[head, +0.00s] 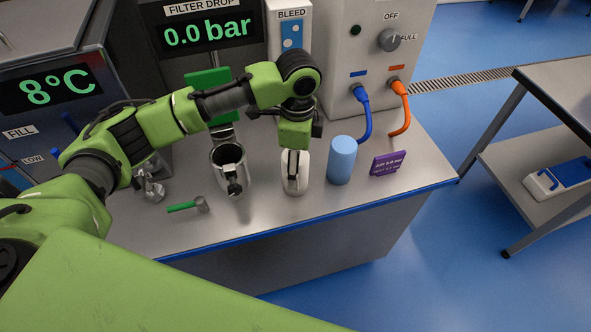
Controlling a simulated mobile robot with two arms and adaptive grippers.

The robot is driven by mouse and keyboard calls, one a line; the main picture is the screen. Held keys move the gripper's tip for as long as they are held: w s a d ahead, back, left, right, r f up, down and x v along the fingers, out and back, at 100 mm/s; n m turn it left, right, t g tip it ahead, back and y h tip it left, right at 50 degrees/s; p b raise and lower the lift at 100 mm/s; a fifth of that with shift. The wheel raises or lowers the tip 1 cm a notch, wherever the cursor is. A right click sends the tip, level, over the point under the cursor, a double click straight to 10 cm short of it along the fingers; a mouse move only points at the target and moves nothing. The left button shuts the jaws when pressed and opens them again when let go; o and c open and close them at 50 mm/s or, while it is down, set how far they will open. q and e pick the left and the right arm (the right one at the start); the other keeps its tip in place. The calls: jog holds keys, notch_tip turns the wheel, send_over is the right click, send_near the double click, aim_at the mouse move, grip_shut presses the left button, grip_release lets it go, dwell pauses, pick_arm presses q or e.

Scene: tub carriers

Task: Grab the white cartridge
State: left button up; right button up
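The white cartridge (296,184) stands upright on the steel bench, between a steel canister and a light blue cylinder. My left gripper (292,168) points down over it from above. Its dark fingers reach down at the cartridge's upper part, with one finger in front of the white surface. The far finger is hidden, so I cannot tell whether the fingers press on the cartridge or stand apart from it. My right gripper is not in view.
The steel canister (229,166) is close on the left and the light blue cylinder (341,160) close on the right. A purple sign (388,163), a green-handled hammer-like tool (188,207) and blue and orange hoses are nearby. The bench's front edge (300,222) is blue.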

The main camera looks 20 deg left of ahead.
pick_arm(q)
jog(key=shift+s+a+f+p, duration=0.1)
jog(key=shift+a+f+p, duration=0.1)
jog(key=shift+f, duration=0.4)
jog(key=shift+a+f+p, duration=0.1)
jog(key=shift+f+p, duration=0.05)
jog(key=shift+f, duration=0.4)
notch_tip(320, 180, down, 2)
jog(key=shift+f, duration=0.3)
jog(key=c, duration=1.4)
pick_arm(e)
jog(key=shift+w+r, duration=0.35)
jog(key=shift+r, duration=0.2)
pick_arm(q)
jog(key=shift+r, duration=0.1)
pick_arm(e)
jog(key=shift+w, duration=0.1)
